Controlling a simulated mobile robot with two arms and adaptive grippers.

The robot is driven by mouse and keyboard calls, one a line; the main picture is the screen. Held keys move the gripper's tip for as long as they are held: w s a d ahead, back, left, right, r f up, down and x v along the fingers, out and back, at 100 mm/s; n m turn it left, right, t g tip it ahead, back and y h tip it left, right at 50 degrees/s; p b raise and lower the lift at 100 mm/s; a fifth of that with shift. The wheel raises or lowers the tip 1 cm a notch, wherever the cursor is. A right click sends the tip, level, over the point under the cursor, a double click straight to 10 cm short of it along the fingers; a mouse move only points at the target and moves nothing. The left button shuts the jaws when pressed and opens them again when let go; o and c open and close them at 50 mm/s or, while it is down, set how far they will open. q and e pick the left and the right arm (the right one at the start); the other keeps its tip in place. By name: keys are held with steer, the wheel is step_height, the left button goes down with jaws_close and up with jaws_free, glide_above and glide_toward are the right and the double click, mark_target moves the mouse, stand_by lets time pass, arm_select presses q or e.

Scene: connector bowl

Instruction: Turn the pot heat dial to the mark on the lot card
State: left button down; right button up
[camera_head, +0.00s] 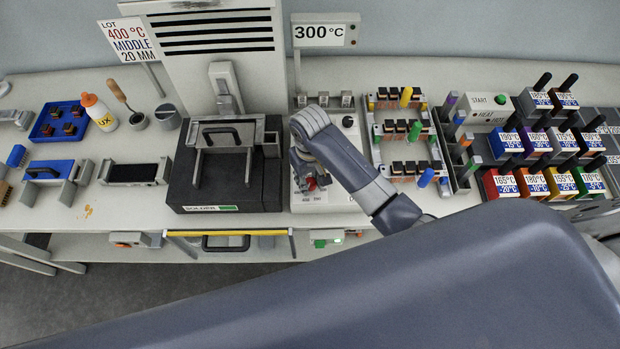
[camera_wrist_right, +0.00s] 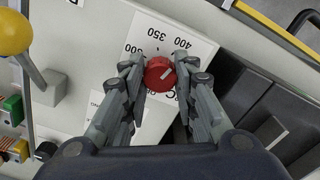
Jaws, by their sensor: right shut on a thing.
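The lot card (camera_head: 130,40) at the upper left reads LOT 400 °C MIDDLE 20 MM. The red heat dial (camera_wrist_right: 159,74) sits on a white scale plate (camera_wrist_right: 190,38) marked 300, 350 and 400. My right gripper (camera_wrist_right: 160,80) is shut on the dial, one finger on each side. The dial's white line slants to the upper right in the wrist view; the exact mark it meets is hard to tell. In the head view the dial (camera_head: 311,185) is partly hidden by my right gripper (camera_head: 309,178). My left gripper is not in view.
A sign (camera_head: 325,31) behind the dial reads 300 °C. The black solder pot (camera_head: 225,187) stands directly left of the dial panel. A connector rack (camera_head: 408,130) and several coloured, temperature-labelled blocks stand to the right. My large arm link fills the front.

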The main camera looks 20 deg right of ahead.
mark_target(309, 180)
steer(key=shift+w, duration=0.1)
stand_by(0.3)
steer(key=o, duration=1.1)
steer(key=shift+r, duration=0.1)
step_height(309, 180, up, 12)
steer(key=shift+f, duration=0.1)
